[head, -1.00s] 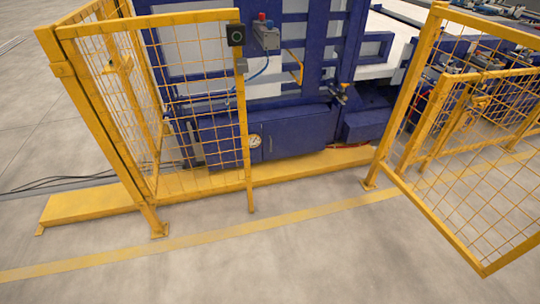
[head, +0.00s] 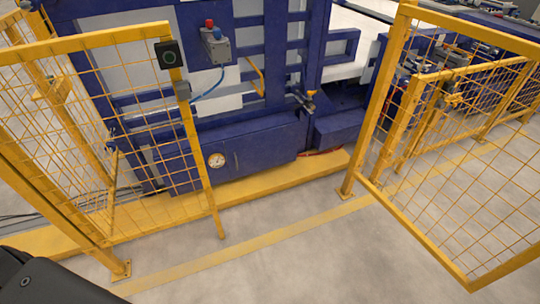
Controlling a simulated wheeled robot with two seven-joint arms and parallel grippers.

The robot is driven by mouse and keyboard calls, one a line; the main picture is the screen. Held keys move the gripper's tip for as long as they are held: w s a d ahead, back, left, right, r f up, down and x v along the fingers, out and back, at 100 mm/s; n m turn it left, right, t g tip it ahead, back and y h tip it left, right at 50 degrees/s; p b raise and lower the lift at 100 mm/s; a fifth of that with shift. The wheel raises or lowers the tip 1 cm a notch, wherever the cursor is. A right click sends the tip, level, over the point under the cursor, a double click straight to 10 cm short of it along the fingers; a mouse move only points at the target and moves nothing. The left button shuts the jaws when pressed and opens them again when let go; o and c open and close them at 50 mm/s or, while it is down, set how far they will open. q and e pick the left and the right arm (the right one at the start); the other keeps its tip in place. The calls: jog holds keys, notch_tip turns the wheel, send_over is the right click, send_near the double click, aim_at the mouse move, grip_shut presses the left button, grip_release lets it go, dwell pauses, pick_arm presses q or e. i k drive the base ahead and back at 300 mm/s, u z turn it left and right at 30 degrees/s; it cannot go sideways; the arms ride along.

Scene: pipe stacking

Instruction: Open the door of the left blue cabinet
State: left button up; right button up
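A blue cabinet (head: 254,150) forms the low front of the blue machine in the head view, behind the yellow fence line. A round gauge (head: 216,160) and a small dark upright handle or slot (head: 236,160) show on its front, which looks closed. Its left part is seen through the mesh of the left yellow fence panel (head: 130,125). I cannot tell whether this is the left cabinet the task names. Neither gripper is in view. A dark part, probably of my own arm, shows at the bottom left corner.
A yellow mesh gate (head: 455,190) stands swung out on the right. Between it and the left panel is an opening, with a low yellow beam (head: 275,180) across its floor. A control box with red and blue buttons (head: 213,42) sits above. The front floor is clear.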

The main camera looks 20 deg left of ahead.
aim_at(248, 154)
jog(key=z, duration=0.1)
jog(key=i, duration=1.25)
jog(key=u, duration=0.2)
